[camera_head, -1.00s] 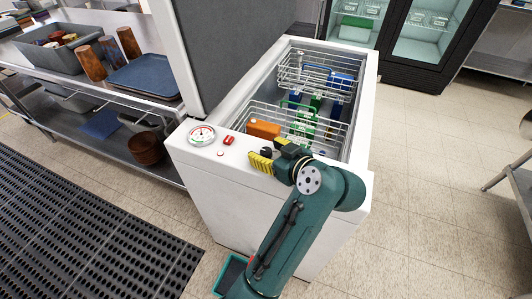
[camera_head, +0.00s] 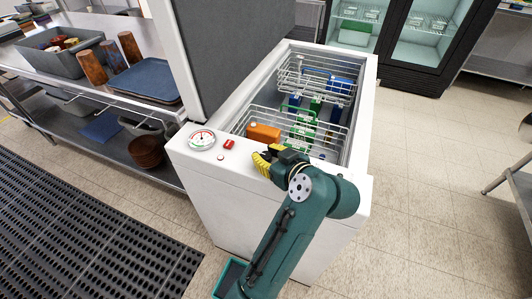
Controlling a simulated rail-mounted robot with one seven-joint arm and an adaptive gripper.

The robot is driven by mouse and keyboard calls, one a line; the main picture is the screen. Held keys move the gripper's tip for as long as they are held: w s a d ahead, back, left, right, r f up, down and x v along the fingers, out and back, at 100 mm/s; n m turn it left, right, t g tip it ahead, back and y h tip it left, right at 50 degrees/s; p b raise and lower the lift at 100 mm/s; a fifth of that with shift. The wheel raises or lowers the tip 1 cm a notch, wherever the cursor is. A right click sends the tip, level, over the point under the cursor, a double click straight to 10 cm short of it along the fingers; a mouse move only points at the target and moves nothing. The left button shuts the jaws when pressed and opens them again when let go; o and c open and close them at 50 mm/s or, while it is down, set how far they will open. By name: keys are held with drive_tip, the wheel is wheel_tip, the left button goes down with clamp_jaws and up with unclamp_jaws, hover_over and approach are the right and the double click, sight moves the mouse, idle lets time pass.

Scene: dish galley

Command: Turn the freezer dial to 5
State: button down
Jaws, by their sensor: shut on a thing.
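The white chest freezer (camera_head: 215,195) stands with its lid raised. My gripper (camera_head: 264,160) is low over the right part of its front top ledge, pointing left. Its yellow fingers are close together and shut on what must be the freezer dial, judging by the place on the control ledge. The fingers and wrist hide the dial, so its number and pointer cannot be read. Left of my gripper on the same ledge are a round gauge (camera_head: 202,140) with a red mark, a red switch (camera_head: 229,144) and a small light (camera_head: 220,157).
Wire baskets (camera_head: 315,75) with boxes, including an orange one (camera_head: 263,132), sit inside the freezer just behind my gripper. The raised lid (camera_head: 225,45) stands at the left. A shelf with a blue tray (camera_head: 145,81) is further left.

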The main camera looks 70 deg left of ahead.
drive_tip(key=m+t+p, duration=0.6)
drive_tip(key=t, duration=0.1)
drive_tip(key=shift+s+r+p, duration=0.2)
drive_tip(key=shift+p, duration=0.15)
drive_tip(key=m+t+h+p, duration=0.1)
drive_tip(key=m+t, duration=0.1)
drive_tip(key=m+t+h+p, duration=0.1)
drive_tip(key=m+t, duration=0.1)
drive_tip(key=shift+a+f+p, duration=0.1)
drive_tip(key=shift+f+p, duration=0.1)
drive_tip(key=shift+p, duration=0.2)
drive_tip(key=m+t+h+b, duration=0.2)
drive_tip(key=m+t+h, duration=0.1)
drive_tip(key=shift+f+m, duration=0.3)
drive_tip(key=shift+f, duration=0.1)
drive_tip(key=m+t+h+b, duration=0.1)
drive_tip(key=m+h+b, duration=0.1)
drive_tip(key=h+b, duration=0.1)
drive_tip(key=shift+w+m+t, duration=0.1)
drive_tip(key=shift+m+t, duration=0.2)
drive_tip(key=shift+r+m+t+h+b, duration=0.1)
drive_tip(key=shift+m+t+h+b, duration=0.3)
drive_tip(key=shift+m+h+b, duration=0.95)
drive_tip(key=shift+m+h, duration=0.25)
drive_tip(key=shift+h, duration=0.2)
drive_tip(key=c, duration=0.8)
unclamp_jaws()
drive_tip(key=shift+o, duration=0.5)
drive_tip(key=shift+r, duration=0.2)
